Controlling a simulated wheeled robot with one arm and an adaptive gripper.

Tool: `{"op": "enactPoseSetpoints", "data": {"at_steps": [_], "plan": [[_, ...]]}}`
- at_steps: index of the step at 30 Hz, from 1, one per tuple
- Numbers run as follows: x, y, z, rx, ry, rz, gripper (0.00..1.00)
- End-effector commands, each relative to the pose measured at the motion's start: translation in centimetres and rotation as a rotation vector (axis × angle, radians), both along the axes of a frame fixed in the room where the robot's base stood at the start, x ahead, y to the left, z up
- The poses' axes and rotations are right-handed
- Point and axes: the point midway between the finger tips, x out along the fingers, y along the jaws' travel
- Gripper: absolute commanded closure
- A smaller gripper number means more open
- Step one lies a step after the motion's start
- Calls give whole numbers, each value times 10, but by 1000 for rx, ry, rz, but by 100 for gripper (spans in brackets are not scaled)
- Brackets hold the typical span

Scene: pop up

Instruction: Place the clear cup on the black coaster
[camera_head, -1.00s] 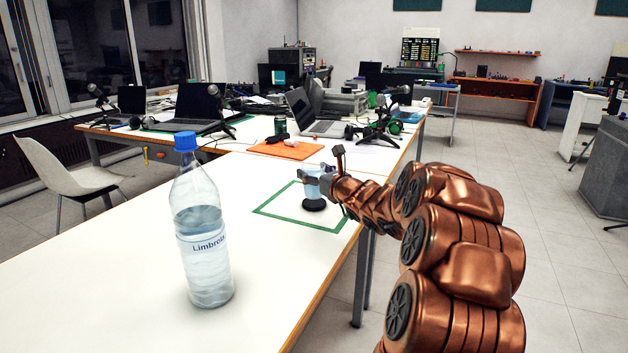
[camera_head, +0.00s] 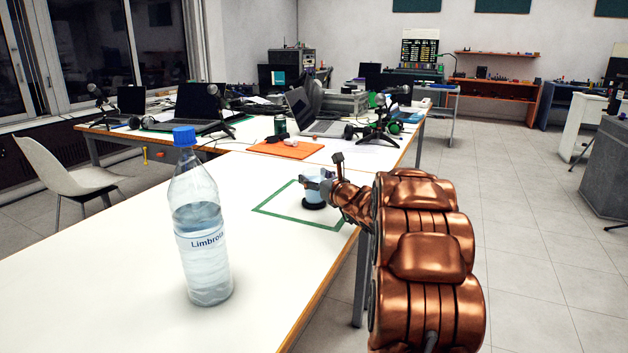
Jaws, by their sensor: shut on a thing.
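The clear cup (camera_head: 313,193) is upright, held by my gripper (camera_head: 318,183) inside the green taped square. The black coaster (camera_head: 314,206) shows as a dark disc right under the cup. The cup looks to be on or just above the coaster; I cannot tell whether they touch. My gripper is shut on the cup from the right, and its fingers hide part of the cup's upper side.
A tall water bottle (camera_head: 203,232) with a blue cap stands on the white table (camera_head: 130,270) at the near left. The green taped square (camera_head: 290,217) is otherwise bare. An orange mat (camera_head: 287,149), laptops and tripods lie farther back.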

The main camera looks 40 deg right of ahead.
Motion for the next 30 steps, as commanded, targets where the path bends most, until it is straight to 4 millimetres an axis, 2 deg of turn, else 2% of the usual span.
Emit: {"op": "enactPoseSetpoints", "data": {"at_steps": [9, 10, 17, 30], "plan": [[0, 0, -3, 0, 0, 0, 75], [0, 0, -3, 0, 1, -1, 32], [0, 0, -3, 0, 1, 0, 8], [0, 0, 1, 0, 1, 0, 8]]}}
